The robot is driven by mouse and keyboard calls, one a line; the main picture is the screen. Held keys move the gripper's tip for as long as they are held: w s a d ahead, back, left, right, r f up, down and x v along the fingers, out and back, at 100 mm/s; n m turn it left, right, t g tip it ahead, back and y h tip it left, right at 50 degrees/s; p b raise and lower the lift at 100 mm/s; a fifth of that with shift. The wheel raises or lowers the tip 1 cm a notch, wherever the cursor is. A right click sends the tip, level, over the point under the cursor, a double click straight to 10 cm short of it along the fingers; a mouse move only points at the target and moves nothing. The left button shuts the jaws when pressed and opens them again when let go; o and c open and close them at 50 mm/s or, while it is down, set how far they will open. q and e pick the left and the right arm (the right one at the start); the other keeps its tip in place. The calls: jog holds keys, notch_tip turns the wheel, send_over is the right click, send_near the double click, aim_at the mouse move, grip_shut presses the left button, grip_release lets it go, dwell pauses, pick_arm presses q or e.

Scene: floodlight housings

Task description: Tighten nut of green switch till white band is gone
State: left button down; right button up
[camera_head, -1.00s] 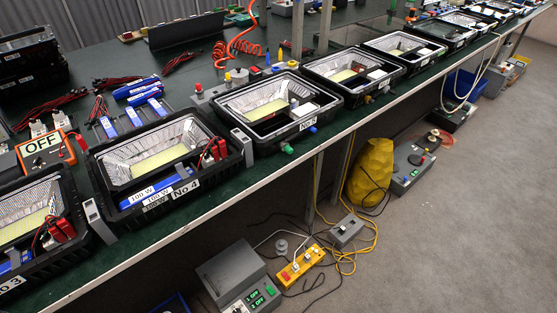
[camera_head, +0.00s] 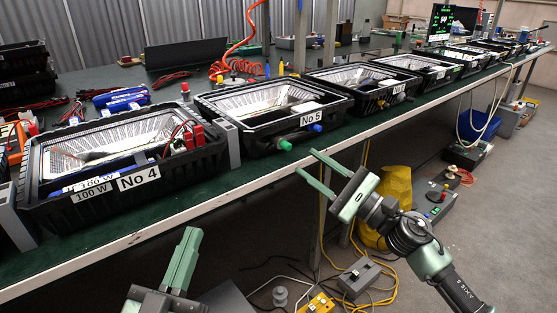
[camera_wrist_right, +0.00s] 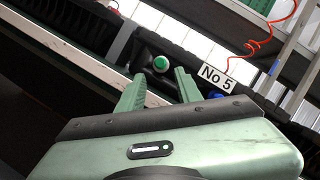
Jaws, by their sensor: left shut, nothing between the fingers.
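The green switch (camera_head: 285,145) sticks out of the front wall of the black No 5 housing (camera_head: 262,138), left of a blue switch (camera_head: 316,127). It also shows in the right wrist view (camera_wrist_right: 161,64), with a pale ring around the green; the nut cannot be made out clearly. My right gripper (camera_head: 306,163) is open and empty, in front of and slightly below the green switch, not touching it. In the right wrist view its fingertips (camera_wrist_right: 158,72) point at the switch from either side. My left gripper (camera_head: 190,232) is shut and empty, low before the bench below the No 4 housing.
The No 4 housing (camera_head: 115,165) stands left of No 5, with a grey block (camera_head: 228,143) between them. More housings continue right along the bench. The bench's front edge (camera_head: 240,195) runs below the switch. Cables, boxes and a yellow sack (camera_head: 395,185) are on the floor.

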aim_at(290, 150)
jog(key=x, duration=0.7)
jog(key=shift+w+a+r, duration=0.1)
jog(key=shift+w+r, duration=0.05)
grip_shut()
